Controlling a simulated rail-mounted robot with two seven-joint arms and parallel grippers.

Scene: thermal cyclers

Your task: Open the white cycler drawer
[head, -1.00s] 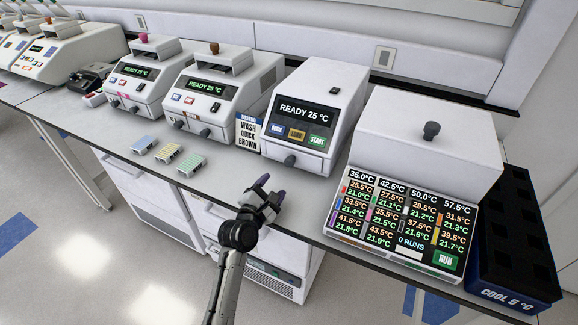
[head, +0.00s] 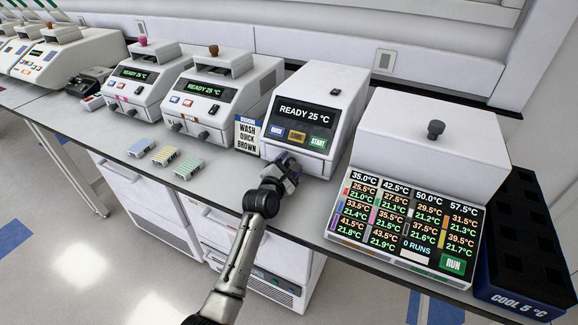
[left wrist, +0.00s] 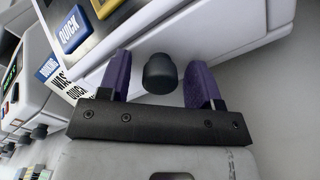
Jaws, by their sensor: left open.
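The white cycler (head: 318,112) with the "READY 25 °C" screen stands right of centre on the bench, and its drawer front (head: 315,160) is flush with the body. The dark round drawer knob (left wrist: 160,73) shows in the left wrist view, between the two purple fingers. My left gripper (head: 286,165) is open at the drawer front, with a finger on each side of the knob and a visible gap on both sides. In the head view the gripper hides the knob. My right gripper is not in view.
A large multi-temperature unit (head: 425,150) stands to the right, beside a dark blue "COOL 5 °C" block (head: 527,245). A sign (head: 247,133) stands left of the cycler. Several small coloured racks (head: 188,165) lie further left, before two more cyclers.

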